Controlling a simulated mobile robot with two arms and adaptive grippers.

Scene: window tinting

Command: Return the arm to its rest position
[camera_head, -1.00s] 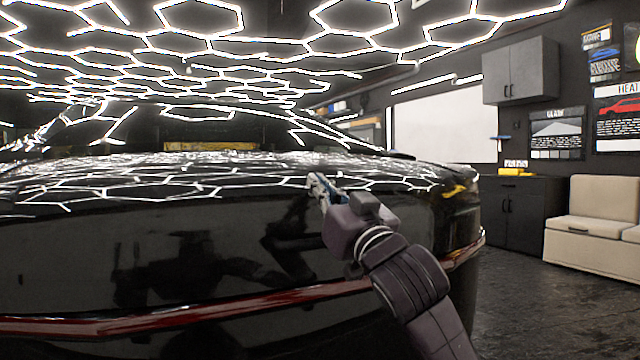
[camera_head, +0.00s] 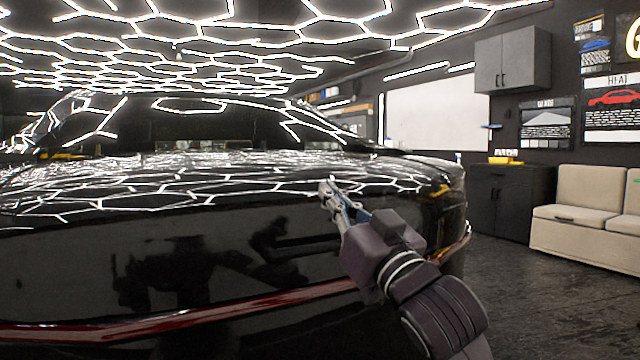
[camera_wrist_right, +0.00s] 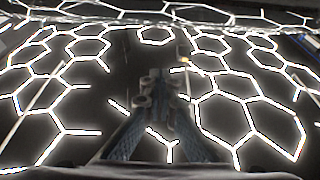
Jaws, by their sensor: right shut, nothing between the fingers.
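My right arm comes in from the lower right of the head view, with its gripper (camera_head: 334,200) in front of the glossy black car (camera_head: 150,260). The gripper is shut and empty, its fingers pointing up and to the left. In the right wrist view the fingers of the gripper (camera_wrist_right: 160,92) meet at the tips, and nothing is between them. Behind them is a dark glossy surface with bright hexagon light lines. I cannot tell from the picture how far the fingertips are from the car. My left gripper is not in view.
The car fills the left and middle. A dark low cabinet (camera_head: 505,205) with a yellow item on top and a beige bench (camera_head: 575,245) stand at the right. A grey wall cabinet (camera_head: 512,60) hangs above. Dark floor (camera_head: 530,310) is clear at the lower right.

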